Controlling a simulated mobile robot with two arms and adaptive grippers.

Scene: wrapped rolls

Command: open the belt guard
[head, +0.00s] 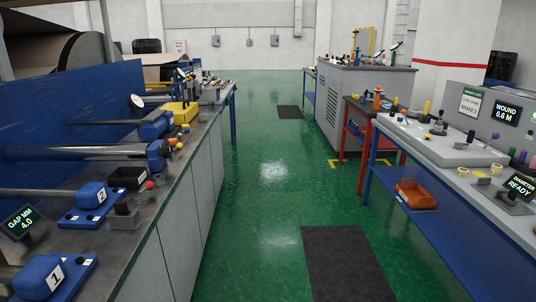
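No part in the head view is labelled as the belt guard, and I cannot tell for certain which part it is. A long blue panel (75,108) stands upright behind the left bench. Blue housings marked 2 (91,194) and 1 (40,279) sit on blue plates at the near left. Another blue housing (155,127) stands farther along, beside a yellow block (180,112). Neither of my grippers is in view.
A green aisle (265,170) runs clear between the left bench (178,190) and the right bench (490,188). Dark mats (345,262) lie flat on it. An orange bin (415,195) sits on the right bench's lower shelf. A grey cabinet (362,95) stands farther back.

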